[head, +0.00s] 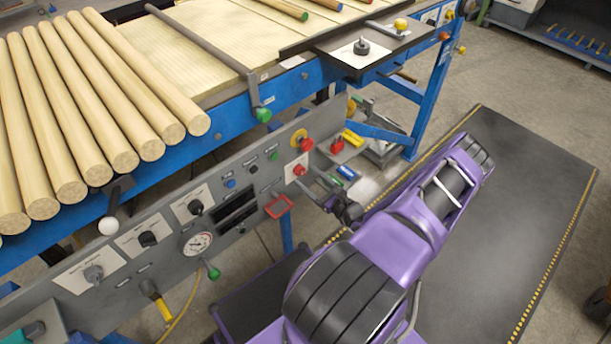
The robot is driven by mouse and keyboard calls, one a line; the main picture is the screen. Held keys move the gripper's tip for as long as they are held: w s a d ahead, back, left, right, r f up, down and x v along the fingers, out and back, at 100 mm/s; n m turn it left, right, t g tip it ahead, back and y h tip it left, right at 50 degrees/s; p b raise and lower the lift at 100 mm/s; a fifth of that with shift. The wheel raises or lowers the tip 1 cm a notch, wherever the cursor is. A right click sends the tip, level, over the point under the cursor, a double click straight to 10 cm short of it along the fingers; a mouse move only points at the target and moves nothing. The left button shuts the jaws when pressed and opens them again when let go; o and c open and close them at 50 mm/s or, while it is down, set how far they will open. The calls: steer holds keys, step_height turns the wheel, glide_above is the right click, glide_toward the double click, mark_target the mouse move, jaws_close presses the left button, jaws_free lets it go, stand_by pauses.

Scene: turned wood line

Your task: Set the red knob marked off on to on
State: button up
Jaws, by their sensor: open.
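A red knob (299,169) sits on a white plate on the grey control panel (225,222), towards the panel's right end. The lettering on its plate is too small to read, and so is the knob's exact setting. My gripper (318,186) is open, just right of the knob and in front of the panel. It looks empty and apart from the knob. My purple arm reaches to it from the lower right.
A red push button on a yellow plate (304,144) is just above the knob. A red frame (278,206), black knobs (195,207), a gauge (197,243) and green-tipped levers share the panel. Wooden poles (85,110) lie above. A dark mat (500,220) covers the right floor.

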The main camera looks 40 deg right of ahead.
steer(key=shift+w, duration=1.05)
jaws_close()
